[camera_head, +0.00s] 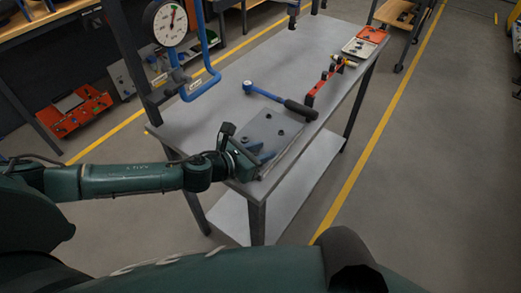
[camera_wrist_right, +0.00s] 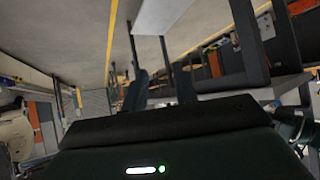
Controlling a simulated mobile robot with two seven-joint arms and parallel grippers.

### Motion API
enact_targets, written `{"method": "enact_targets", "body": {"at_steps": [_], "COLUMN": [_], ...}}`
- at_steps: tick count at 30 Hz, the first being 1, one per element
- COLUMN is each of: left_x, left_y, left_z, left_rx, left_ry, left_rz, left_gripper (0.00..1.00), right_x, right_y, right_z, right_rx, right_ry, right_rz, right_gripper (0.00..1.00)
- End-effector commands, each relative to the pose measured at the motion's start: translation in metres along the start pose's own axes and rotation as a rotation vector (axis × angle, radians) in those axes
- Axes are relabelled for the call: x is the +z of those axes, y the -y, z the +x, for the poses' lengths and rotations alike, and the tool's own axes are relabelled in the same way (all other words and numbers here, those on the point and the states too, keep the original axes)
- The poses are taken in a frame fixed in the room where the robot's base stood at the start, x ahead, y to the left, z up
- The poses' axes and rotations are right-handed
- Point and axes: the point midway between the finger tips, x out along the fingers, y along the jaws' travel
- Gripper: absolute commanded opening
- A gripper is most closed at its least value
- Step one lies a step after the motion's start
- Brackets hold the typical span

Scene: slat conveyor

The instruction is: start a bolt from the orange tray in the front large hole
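A grey plate (camera_head: 273,125) lies on the near end of the table, with a few small dark round spots on it. I cannot tell holes from bolt heads there. My left gripper (camera_head: 258,155) is low at the plate's near left edge, with blue pieces around its tip. It hides that corner, and I cannot tell whether it holds a bolt. The orange tray (camera_head: 372,34) is at the far right end of the table; its contents are too small to tell.
A blue torque wrench (camera_head: 262,93) with a black handle lies behind the plate. A red bar (camera_head: 317,88) with dark upright pieces stands right of it. A cream tray (camera_head: 358,47) with dark parts adjoins the orange tray. A dial gauge (camera_head: 170,22) hangs at left.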

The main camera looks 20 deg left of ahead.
Motion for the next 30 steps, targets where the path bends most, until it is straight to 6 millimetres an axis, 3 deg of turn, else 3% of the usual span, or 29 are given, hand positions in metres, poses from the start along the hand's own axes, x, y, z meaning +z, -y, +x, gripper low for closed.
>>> {"method": "enact_targets", "body": {"at_steps": [4,14,30], "left_x": [0.0,-0.001,-0.003], "left_y": [0.0,0.0,0.0], "left_z": [0.0,-0.007,-0.112], "left_rx": [0.0,0.001,0.002], "left_ry": [0.0,-0.001,-0.002], "left_rz": [-0.001,-0.001,0.001], "left_gripper": [0.43,0.43,0.43], "right_x": [0.0,0.001,0.0], "right_y": [0.0,0.0,0.0], "right_z": [0.0,0.001,0.007], "right_rx": [0.0,0.0,0.0], "right_ry": [0.0,0.0,-0.026], "right_rz": [-0.001,-0.001,0.008], "right_gripper": [0.28,0.28,0.28]}}
